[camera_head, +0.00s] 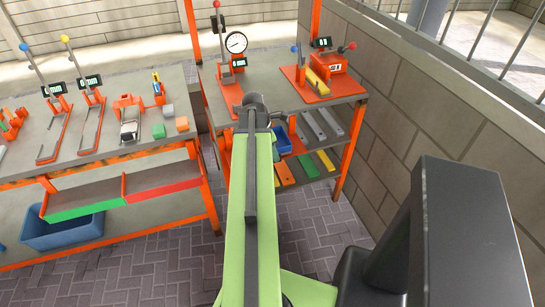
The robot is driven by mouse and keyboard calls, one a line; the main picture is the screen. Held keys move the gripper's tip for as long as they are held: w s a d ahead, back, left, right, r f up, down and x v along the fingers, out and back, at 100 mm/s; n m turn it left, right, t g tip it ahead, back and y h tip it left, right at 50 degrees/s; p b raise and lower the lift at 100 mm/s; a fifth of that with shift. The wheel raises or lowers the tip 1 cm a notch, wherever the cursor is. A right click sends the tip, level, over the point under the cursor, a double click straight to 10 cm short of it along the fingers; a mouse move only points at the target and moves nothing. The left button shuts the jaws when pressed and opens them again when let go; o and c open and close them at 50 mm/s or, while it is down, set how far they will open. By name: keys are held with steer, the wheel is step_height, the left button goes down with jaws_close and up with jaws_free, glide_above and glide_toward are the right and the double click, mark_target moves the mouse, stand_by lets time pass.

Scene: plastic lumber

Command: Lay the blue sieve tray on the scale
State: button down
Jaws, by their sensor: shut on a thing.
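My arm reaches forward through the middle of the view. My gripper (276,120) is at its far end, mostly hidden behind the dark wrist, so its fingers do not show clearly. A blue tray (283,139) shows just right of the arm, below the wrist, and my gripper appears shut on it. The arm hides its left part, and no sieve holes can be made out. I cannot tell for certain which device is the scale. A small orange device with a pale metal front (128,128) stands on the left bench. An orange device with a display (333,62) stands on the right bench.
The left bench (95,163) also holds lever gauges (52,100) and small blocks (182,124). A round dial gauge (236,43) stands on the right bench (283,100). Bars lie on shelves below. A blue tub (62,232) sits under the left bench. A wall (440,110) bounds the right.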

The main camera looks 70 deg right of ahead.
steer(key=c, duration=0.9)
jaws_free()
steer(key=shift+r, duration=0.1)
steer(key=p+v, duration=1.1)
steer(key=v, duration=0.1)
steer(key=shift+p, duration=0.4)
steer(key=shift+w, duration=0.1)
